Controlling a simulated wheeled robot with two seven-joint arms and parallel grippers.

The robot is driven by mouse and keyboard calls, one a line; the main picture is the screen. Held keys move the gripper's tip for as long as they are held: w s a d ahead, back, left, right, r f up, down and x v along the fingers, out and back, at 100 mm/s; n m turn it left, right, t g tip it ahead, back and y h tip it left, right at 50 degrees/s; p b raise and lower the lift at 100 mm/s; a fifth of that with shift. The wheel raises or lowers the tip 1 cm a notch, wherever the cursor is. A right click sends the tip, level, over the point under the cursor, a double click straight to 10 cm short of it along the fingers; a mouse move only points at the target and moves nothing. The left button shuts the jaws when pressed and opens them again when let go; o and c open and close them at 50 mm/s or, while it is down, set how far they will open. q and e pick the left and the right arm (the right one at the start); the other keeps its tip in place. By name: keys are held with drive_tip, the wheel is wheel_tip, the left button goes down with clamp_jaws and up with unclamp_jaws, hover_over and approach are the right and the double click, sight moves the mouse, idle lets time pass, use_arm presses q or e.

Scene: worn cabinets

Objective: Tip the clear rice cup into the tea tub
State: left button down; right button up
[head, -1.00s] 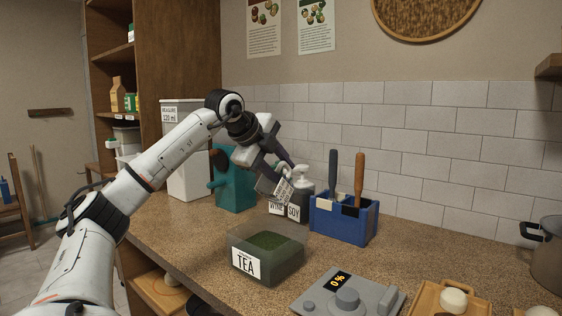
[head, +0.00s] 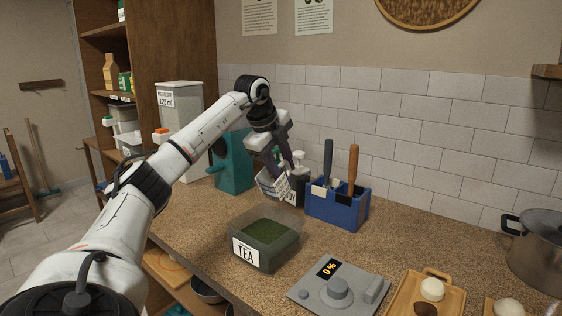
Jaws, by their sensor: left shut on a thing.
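My left gripper (head: 270,166) is shut on a small clear cup (head: 268,185) with a white label. The cup is tilted and held above the back of the tea tub, apart from it. Its contents are too small to make out. The tea tub (head: 267,259) is a clear square box with a white TEA label, standing on the counter with green contents inside. My right gripper is not in view.
Labelled bottles (head: 298,180) stand just behind the cup. A blue caddy (head: 338,207) with two handled tools is to the right. A grey scale (head: 338,286) reading 0% sits front right. A teal device (head: 232,165) stands behind my left arm.

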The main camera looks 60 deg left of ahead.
use_arm(q)
drive_tip(key=shift+d+f+g+h, duration=0.15)
drive_tip(key=shift+f+g+h, duration=0.5)
drive_tip(key=shift+g, duration=0.75)
drive_tip(key=shift+f+g, duration=0.35)
drive_tip(key=shift+g, duration=0.15)
drive_tip(key=shift+f+g, duration=0.3)
drive_tip(key=shift+s+g, duration=0.1)
drive_tip(key=shift+g, duration=0.2)
drive_tip(key=shift+s+f, duration=0.1)
